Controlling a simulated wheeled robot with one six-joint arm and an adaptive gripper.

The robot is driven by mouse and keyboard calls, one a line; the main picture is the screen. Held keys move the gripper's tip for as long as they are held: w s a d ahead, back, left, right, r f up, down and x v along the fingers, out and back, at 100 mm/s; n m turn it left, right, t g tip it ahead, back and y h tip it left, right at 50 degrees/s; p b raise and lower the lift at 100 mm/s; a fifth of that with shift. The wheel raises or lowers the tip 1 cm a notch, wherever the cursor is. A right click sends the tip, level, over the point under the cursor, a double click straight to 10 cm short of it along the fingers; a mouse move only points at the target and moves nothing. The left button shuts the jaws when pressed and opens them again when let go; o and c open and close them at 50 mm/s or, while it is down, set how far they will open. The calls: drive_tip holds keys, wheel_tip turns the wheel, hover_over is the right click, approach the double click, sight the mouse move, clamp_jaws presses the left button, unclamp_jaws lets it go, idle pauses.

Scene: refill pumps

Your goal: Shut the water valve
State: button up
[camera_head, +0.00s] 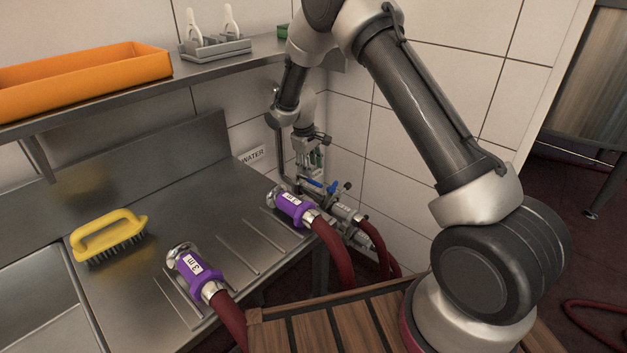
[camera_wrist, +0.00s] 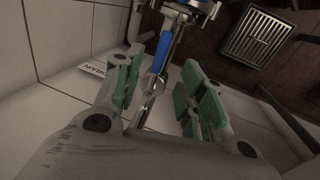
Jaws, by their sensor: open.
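The water valve's blue lever (camera_head: 320,185) is in the corner, beside a "WATER" label (camera_head: 252,155) on the tiled wall. In the wrist view the blue lever (camera_wrist: 161,52) lies along the metal pipe (camera_wrist: 172,50), beyond the fingers and toward the top of the picture. My gripper (camera_head: 314,160) is just above the valve in the head view. It is open, and its green-padded fingers (camera_wrist: 158,92) stand apart with the pipe between them in the wrist picture. Nothing is held. I cannot tell whether a finger touches the lever.
Purple hose couplings (camera_head: 291,206) (camera_head: 192,270) with red hoses (camera_head: 334,250) rest on the steel counter. A yellow brush (camera_head: 108,236) lies at left. A shelf above holds an orange tray (camera_head: 85,80). A floor drain (camera_wrist: 262,38) shows in the wrist view.

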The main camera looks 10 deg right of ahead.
sight(313, 181)
drive_tip(key=f, duration=0.4)
drive_tip(key=d+f, duration=0.1)
drive_tip(key=f, duration=0.1)
drive_tip(key=shift+w+d+f, duration=0.1)
drive_tip(key=shift+w+f, duration=0.2)
drive_tip(key=shift+f, duration=0.05)
drive_tip(key=shift+c, duration=0.2)
clamp_jaws()
